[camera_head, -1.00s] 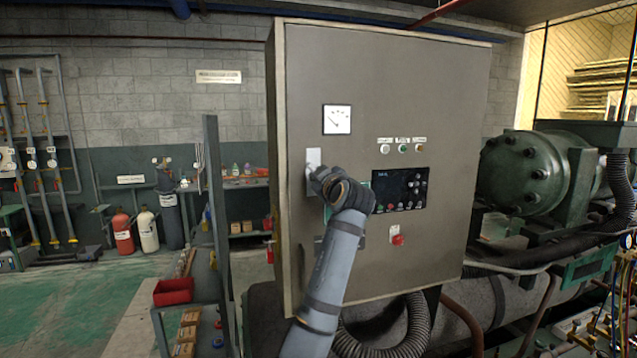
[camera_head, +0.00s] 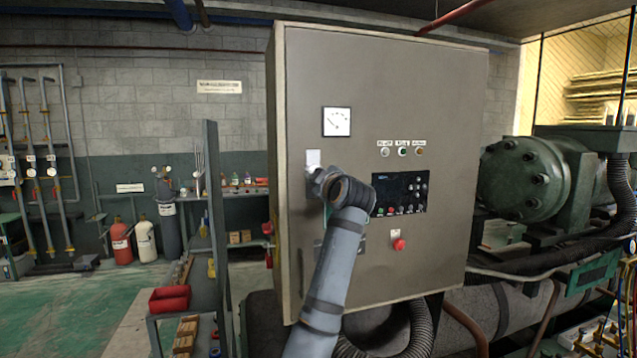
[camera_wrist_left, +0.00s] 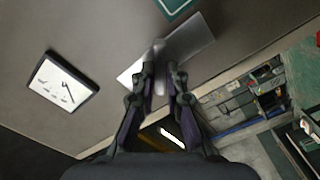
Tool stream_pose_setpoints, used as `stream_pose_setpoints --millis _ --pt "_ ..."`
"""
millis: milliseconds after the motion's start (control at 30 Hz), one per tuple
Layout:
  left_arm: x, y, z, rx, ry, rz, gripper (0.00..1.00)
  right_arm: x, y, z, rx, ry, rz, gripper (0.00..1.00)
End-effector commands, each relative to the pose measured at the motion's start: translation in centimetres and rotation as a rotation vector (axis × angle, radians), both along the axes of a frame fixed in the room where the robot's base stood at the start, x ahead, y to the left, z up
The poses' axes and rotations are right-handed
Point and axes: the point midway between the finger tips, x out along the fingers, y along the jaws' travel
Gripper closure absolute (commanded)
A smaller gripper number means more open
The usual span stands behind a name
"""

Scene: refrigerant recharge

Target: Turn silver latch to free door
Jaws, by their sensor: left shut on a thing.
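The grey cabinet door (camera_head: 440,95) stands upright and looks closed in the head view. The silver latch has a pale plate (camera_head: 313,158) near the door's left edge; my gripper hides its lower part. In the wrist view the plate (camera_wrist_left: 198,38) lies slanted, with a raised silver handle (camera_wrist_left: 159,52) on it. My left gripper (camera_head: 314,183) is at the latch. In the wrist view its fingers (camera_wrist_left: 161,82) are closed around the handle, one on each side. My right gripper is in neither view.
The door carries a gauge (camera_head: 337,121), a dark control panel (camera_head: 400,193) and a red button (camera_head: 398,244). A thin upright panel (camera_head: 213,220) stands left of the cabinet. A green compressor (camera_head: 522,178) is at the right. Open floor (camera_head: 60,310) lies at the far left.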

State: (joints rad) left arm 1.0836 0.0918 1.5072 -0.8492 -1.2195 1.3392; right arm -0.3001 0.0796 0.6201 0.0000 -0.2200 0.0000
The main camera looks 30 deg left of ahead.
Motion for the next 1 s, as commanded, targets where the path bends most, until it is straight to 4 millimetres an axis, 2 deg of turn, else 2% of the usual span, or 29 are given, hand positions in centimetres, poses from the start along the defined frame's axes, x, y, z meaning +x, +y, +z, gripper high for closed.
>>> stream_pose_setpoints --millis 400,833,1000 --pt "0.0 0.0 0.0 -0.142 -0.173 -0.001 1.0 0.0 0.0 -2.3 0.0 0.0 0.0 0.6" --pt "0.0 0.0 0.2 -0.176 -0.212 -0.001 1.0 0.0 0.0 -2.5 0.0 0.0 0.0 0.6" --pt "0.0 0.0 0.0 -0.221 -0.265 -0.002 1.0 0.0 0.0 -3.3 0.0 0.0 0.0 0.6"
